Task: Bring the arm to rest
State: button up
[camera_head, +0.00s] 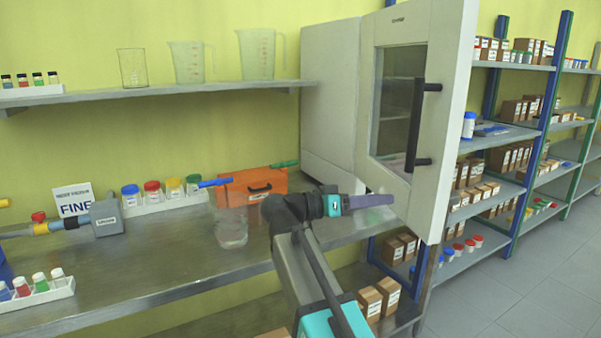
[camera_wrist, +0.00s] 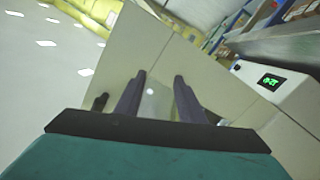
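The cabinet door (camera_head: 418,110) is a pale panel with a dark window and a black handle (camera_head: 413,125). It stands swung out past the bench, and its lower part is close behind the fingers. I cannot tell whether they touch it.
The steel bench (camera_head: 170,262) holds an orange box (camera_head: 240,190), a glass vessel (camera_head: 231,232), a rack of jars (camera_head: 160,204) and a grey device (camera_head: 106,217). A wall shelf (camera_head: 150,93) carries beakers. Storage shelves (camera_head: 500,135) stand at the right, with clear floor (camera_head: 530,290) before them.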

jog(key=w+d+f+n+g+y, duration=0.1)
jog(key=d+f, duration=0.1)
jog(key=f, duration=0.5)
jog(key=d+f+n, duration=0.1)
jog(key=d+f, duration=0.2)
jog(key=f, duration=0.4)
jog(key=s+d+f+n+g+y+p, duration=0.1)
jog(key=s+d+f+g, duration=0.2)
jog(key=f, duration=0.8)
jog(key=s+d+f+n+y+p, duration=0.15)
jog(key=s+f, duration=0.35)
jog(key=f, duration=0.7)
jog(key=s+d+f+n+g+y+p, duration=0.15)
jog(key=s+d+f, duration=0.25)
jog(key=f, duration=0.7)
jog(key=s+a+f+n+g+y, duration=0.1)
jog(key=s+a+f+g+y, duration=0.15)
jog(key=s+f, duration=0.75)
jog(key=s+a+f+n+g+y, duration=0.15)
jog(key=s+f+y, duration=0.25)
jog(key=s+f, duration=0.65)
jog(key=s+a+f+n+y, duration=0.2)
jog(key=s+a+f+y, duration=0.2)
jog(key=s+a, duration=0.4)
jog(key=a+y, duration=0.1)
jog(key=a, duration=0.1)
jog(key=shift+s+a+y, duration=0.15)
jog(key=shift+a+y, duration=0.2)
jog(key=shift+a, duration=0.05)
